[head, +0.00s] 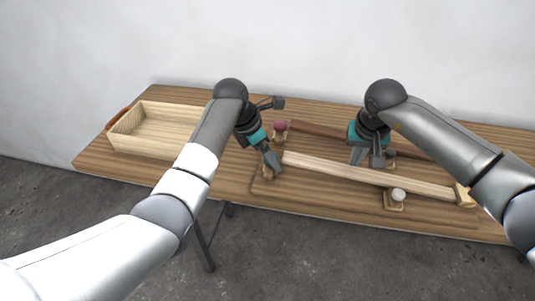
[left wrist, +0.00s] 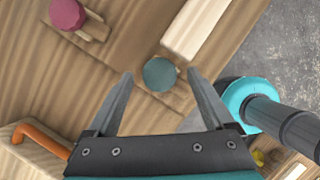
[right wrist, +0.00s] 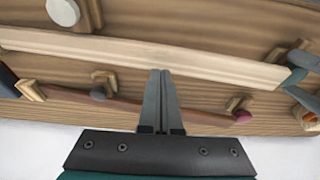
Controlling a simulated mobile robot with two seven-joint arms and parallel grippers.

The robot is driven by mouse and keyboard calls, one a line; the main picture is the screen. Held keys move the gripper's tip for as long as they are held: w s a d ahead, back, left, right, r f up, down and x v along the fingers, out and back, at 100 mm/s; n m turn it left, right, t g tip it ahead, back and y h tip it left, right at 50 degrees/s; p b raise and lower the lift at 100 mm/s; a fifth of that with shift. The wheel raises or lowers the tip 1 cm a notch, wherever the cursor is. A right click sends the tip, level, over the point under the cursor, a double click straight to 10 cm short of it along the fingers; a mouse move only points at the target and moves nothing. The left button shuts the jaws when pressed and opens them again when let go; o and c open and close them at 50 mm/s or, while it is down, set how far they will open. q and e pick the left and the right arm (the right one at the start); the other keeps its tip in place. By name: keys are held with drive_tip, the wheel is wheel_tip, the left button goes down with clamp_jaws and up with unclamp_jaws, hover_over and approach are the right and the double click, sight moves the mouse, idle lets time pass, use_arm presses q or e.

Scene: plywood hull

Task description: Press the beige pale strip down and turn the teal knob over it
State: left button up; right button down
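The beige pale strip (head: 350,172) lies long across the wooden board; its near end shows in the left wrist view (left wrist: 197,22). The teal knob (left wrist: 160,73) sits close to that end, between the spread fingers of my open left gripper (left wrist: 160,80). In the head view my left gripper (head: 270,165) largely hides the knob. My right gripper (head: 367,158) is shut and empty. In the right wrist view its fingertips (right wrist: 160,72) are at the edge of the strip (right wrist: 110,50); I cannot tell if they touch it.
A white knob (head: 398,194) stands in front of the beige strip. A wooden tray (head: 155,156) is at the table's left.

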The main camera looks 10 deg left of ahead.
use_arm(q)
clamp_jaws()
idle(0.5)
use_arm(e)
drive_tip(key=shift+f, duration=0.25)
